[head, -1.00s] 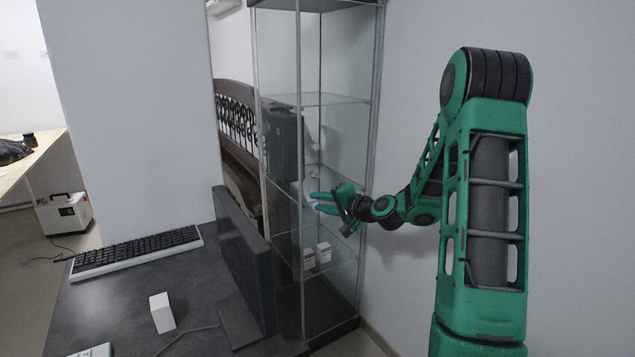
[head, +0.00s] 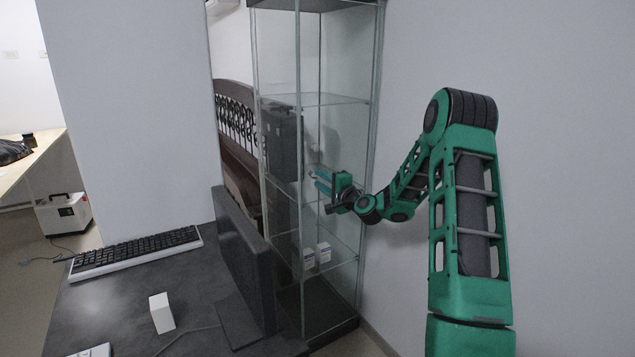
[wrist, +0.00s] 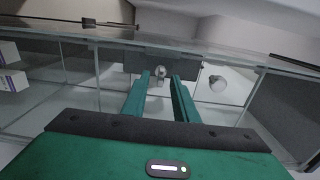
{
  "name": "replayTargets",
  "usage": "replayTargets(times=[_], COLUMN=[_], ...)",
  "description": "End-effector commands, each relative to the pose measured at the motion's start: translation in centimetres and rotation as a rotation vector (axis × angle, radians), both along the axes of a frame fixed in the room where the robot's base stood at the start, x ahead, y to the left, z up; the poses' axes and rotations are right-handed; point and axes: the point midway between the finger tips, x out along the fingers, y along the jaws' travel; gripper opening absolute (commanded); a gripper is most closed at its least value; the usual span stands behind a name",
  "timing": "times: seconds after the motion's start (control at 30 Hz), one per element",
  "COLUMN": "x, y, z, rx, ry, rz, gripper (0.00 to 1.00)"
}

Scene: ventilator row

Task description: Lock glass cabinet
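The glass cabinet (head: 346,120) stands upright against the wall, with clear panes, a dark base and glass shelves. My gripper (head: 316,180) is at the cabinet's front glass, around mid height. In the wrist view my gripper (wrist: 162,78) has its two green fingers apart with nothing held between them. A small round metal piece, which looks like a lock or key (wrist: 159,73), shows between and just beyond the fingertips. I cannot tell whether they touch it. A second round shiny piece (wrist: 217,83) shows to its right, perhaps a reflection.
Small white boxes (head: 323,252) stand on a low shelf inside the cabinet. A desk with a dark monitor (head: 245,262), a keyboard (head: 137,252) and a white block (head: 162,313) is at the left, close to the cabinet. A plain wall (head: 560,150) is at the right.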

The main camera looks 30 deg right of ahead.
Motion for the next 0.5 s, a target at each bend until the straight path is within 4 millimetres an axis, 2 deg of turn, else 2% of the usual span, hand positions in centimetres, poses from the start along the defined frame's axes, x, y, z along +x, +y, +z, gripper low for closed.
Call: replayTargets(times=[0.2, 0.5], x=[1.7, 1.9], y=[0.1, 0.1], z=[0.0, 0.0], rx=[-0.002, -0.001], ry=[0.0, 0.0], rz=[0.0, 0.0], gripper=[0.27, 0.27])
